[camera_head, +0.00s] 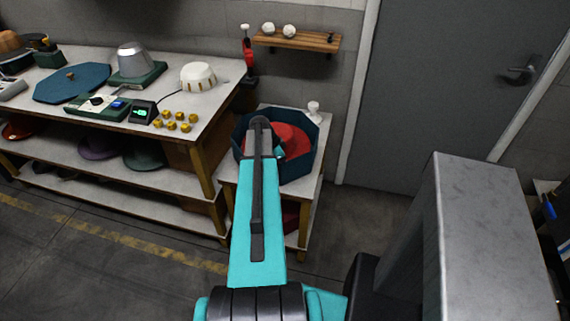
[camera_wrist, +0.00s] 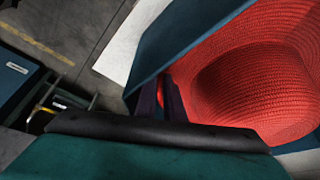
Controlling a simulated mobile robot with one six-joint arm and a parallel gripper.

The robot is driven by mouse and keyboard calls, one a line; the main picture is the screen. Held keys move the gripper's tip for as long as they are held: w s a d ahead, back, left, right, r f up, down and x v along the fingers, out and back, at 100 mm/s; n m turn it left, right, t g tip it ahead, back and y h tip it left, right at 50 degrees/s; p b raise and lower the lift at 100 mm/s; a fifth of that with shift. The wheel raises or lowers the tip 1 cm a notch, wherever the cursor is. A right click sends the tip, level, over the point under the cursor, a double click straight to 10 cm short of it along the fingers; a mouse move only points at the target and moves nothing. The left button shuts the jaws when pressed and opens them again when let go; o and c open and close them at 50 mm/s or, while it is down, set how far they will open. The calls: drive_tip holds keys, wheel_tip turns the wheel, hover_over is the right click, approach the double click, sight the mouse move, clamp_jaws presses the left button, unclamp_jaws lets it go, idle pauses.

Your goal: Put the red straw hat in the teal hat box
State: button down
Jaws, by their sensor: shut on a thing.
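The red straw hat (camera_head: 297,139) is within the walls of the open, many-sided teal hat box (camera_head: 303,168) on a small side table. In the wrist view the hat (camera_wrist: 245,85) fills the right side, with its woven brim and crown facing the camera. The box wall (camera_wrist: 180,42) runs along the hat's upper left. My gripper (camera_wrist: 170,97) is shut on the hat's near brim edge, inside the box wall. In the head view my arm hides the gripper and part of the hat. I cannot tell whether the hat touches the box floor.
The small table (camera_head: 317,150) also holds a small white object (camera_head: 313,109) behind the box. A workbench (camera_head: 205,112) with hat blocks, a control panel and yellow pieces stands to the left. A wall shelf (camera_head: 300,40) hangs above. A grey door (camera_head: 450,90) is at right.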

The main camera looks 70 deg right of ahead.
drive_tip(key=shift+f+b, duration=0.55)
drive_tip(key=shift+f, duration=0.15)
idle(0.8)
idle(0.3)
drive_tip(key=c, duration=1.8)
unclamp_jaws()
drive_tip(key=shift+r, duration=0.1)
drive_tip(key=b+v, duration=0.2)
drive_tip(key=v, duration=1.1)
drive_tip(key=shift+a+r, duration=0.15)
drive_tip(key=shift+r, duration=0.1)
drive_tip(key=shift+w, duration=0.1)
